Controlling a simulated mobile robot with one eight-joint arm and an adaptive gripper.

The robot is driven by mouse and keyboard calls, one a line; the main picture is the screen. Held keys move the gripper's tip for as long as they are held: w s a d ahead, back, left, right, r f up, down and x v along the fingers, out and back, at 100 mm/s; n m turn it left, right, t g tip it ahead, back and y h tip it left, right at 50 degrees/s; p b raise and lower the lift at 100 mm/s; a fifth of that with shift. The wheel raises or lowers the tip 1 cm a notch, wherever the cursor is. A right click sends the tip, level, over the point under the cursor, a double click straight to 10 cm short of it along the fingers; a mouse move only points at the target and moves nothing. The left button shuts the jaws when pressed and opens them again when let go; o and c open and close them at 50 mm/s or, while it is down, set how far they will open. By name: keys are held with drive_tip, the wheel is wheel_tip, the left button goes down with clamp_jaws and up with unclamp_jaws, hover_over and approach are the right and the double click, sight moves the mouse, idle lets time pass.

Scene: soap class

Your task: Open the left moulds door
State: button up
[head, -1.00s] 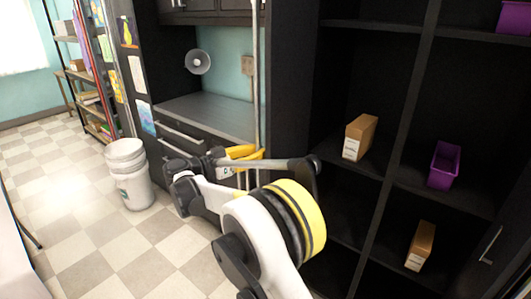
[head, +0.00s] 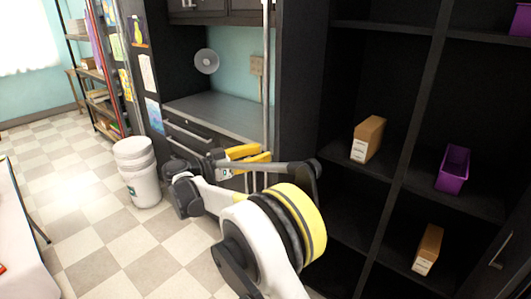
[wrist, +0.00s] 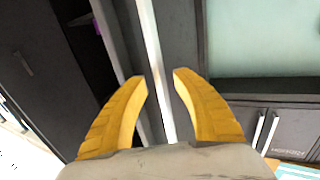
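My gripper (head: 246,155) has yellow fingers and is in front of the dark cabinetry, beside the grey counter. In the wrist view my gripper (wrist: 160,75) is open, with a wide gap between the fingertips. A pale vertical pole (wrist: 152,60) shows behind that gap; the fingers are not closed on it. Dark cabinet fronts (wrist: 238,120) with two pale bar handles (wrist: 265,130) are at lower right there, apart from the fingers. Small lettering beside the handles is too blurred to read surely. I cannot tell which panel is the left moulds door.
Dark open shelves (head: 395,185) at right hold brown boxes (head: 367,139) and purple bins (head: 453,169). White stacked buckets (head: 137,172) stand on the checkered floor left of my arm. Floor at left is mostly clear.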

drive_tip(key=v, duration=1)
drive_tip(key=shift+f, duration=0.15)
